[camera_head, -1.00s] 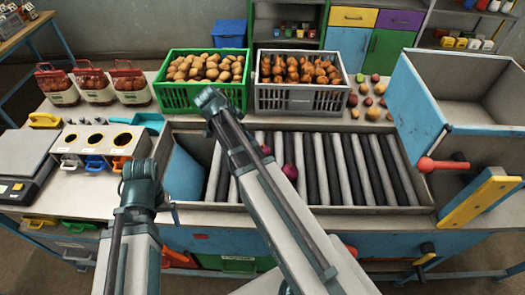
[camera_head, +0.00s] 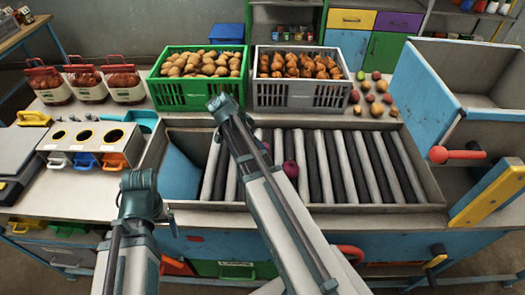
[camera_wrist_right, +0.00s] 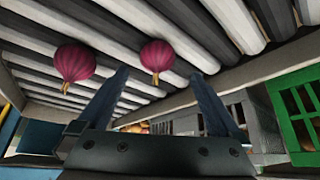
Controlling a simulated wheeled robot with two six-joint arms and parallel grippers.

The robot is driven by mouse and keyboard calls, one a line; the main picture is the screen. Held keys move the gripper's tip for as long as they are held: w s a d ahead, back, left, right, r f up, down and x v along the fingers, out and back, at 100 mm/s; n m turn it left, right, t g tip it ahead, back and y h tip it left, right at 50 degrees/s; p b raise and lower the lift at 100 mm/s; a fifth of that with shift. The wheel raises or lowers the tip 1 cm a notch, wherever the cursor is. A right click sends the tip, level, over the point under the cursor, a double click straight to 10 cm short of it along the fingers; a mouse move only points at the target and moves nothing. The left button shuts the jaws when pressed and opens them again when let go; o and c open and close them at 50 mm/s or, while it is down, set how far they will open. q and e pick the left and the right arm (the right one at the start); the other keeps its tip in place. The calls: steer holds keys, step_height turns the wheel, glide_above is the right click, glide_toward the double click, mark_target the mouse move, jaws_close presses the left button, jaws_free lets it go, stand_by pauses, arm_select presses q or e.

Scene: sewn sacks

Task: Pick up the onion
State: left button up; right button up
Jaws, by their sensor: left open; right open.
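Two purple-red onions lie on the roller bed. In the head view one onion (camera_head: 291,169) shows just right of my right arm, and the other (camera_head: 266,147) is mostly hidden behind that arm. The right wrist view shows both: one onion (camera_wrist_right: 157,56) ahead between the fingertips, the other onion (camera_wrist_right: 75,62) to the left outside them. My right gripper (camera_wrist_right: 159,76) is open and empty, apart from both onions; my arm hides it in the head view. My left gripper (camera_head: 173,223) barely shows behind my left arm, near the bed's front left corner.
The roller bed (camera_head: 352,165) has raised walls around it. A green crate of potatoes (camera_head: 183,95) and a grey crate of brown onions (camera_head: 277,96) stand behind it. Loose produce lies right of the crates. A blue bin (camera_head: 425,100) stands at the right.

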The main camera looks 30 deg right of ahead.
steer(key=b+x, duration=0.4)
steer(key=shift+s+a+f, duration=0.25)
steer(key=shift+f, duration=0.15)
steer(key=shift+d+f+b, duration=0.3)
steer(key=shift+f+b, duration=0.05)
steer(key=shift+b, duration=0.05)
steer(key=shift+r, duration=0.1)
steer(key=c, duration=1.5)
steer(key=shift+o, duration=0.2)
steer(key=shift+r, duration=0.15)
steer(key=shift+r+p, duration=0.55)
steer(key=shift+p, duration=0.2)
step_height(320, 180, up, 3)
steer(key=p, duration=0.3)
steer(key=s+a, duration=0.2)
steer(key=a, duration=0.3)
steer(key=s+a, duration=0.1)
steer(key=a, duration=0.4)
steer(key=s+a, duration=0.2)
steer(key=a, duration=0.3)
steer(key=shift+s+r+p, duration=0.3)
steer(key=shift+s+p, duration=0.05)
steer(key=shift+s, duration=0.05)
